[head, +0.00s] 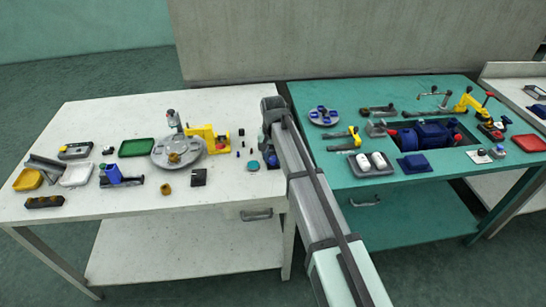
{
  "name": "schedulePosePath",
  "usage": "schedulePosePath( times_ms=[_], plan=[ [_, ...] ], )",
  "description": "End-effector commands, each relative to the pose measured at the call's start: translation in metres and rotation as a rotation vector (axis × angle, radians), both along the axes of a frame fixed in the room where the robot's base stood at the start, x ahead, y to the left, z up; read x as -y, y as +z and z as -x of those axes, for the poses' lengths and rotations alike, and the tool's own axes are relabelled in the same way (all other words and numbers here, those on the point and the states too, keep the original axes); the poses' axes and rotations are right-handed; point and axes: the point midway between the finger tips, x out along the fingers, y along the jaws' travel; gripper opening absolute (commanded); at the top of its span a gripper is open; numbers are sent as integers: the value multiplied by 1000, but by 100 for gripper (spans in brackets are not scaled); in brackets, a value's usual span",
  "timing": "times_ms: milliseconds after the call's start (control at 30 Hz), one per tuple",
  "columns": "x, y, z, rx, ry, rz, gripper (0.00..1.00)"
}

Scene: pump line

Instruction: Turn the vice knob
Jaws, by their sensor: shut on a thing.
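My gripper (266,141) is at the end of my arm, low over the right edge of the white table. It is shut on a small part there that I take to be the vice knob; the arm and wrist hide most of it, so its turn angle cannot be told. A dark and blue piece (272,160) shows just below the gripper, probably part of the vice.
The white table (215,227) holds a round grey plate (163,160), a yellow bracket (203,132), a green tray (136,147) and a teal disc (253,166) close to the gripper. The green table (335,94) right of my arm holds a blue pump (425,134).

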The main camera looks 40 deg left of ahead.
Motion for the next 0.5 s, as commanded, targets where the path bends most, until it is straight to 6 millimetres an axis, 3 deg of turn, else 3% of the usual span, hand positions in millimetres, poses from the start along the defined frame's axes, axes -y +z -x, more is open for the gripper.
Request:
schedulePosePath(
  times_ms=[500],
  plan=[
    [0, 0, 0, 0, 451, 0, 5]
  ],
)
